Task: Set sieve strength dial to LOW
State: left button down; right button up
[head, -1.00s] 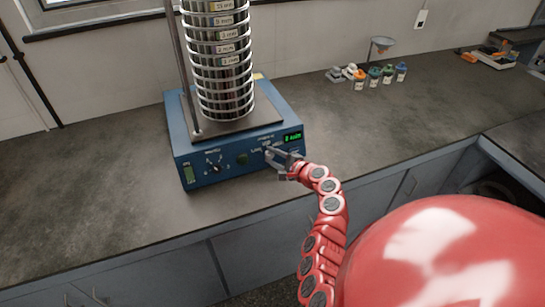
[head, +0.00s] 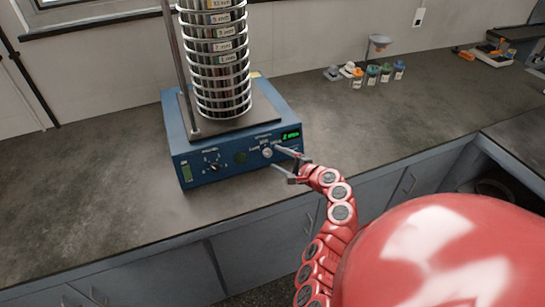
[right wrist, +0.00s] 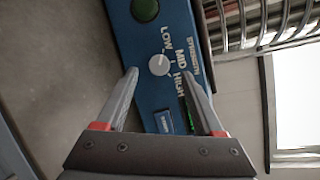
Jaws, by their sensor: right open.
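The strength dial (head: 267,152) is a small pale round knob on the front of the blue sieve shaker (head: 235,165). In the right wrist view the dial (right wrist: 159,65) sits beside the printed words LOW, MID and HIGH. Its pointer is too small to read with certainty. My right gripper (head: 275,157) is open in front of the panel. In the right wrist view its fingers (right wrist: 159,72) stand apart on either side of the dial, with a gap to it on both sides. My left gripper is out of view.
The panel also has a green button (right wrist: 145,9), another knob (head: 213,167) and a lit green display (head: 291,135). A tall sieve stack (head: 218,70) with a metal rod stands on top. Small bottles (head: 372,75) and a funnel stand at the back right. The counter (head: 90,165) at left is clear.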

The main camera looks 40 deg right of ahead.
jog(key=b+v, duration=0.2)
jog(key=v, duration=1.1)
jog(key=shift+f, duration=0.1)
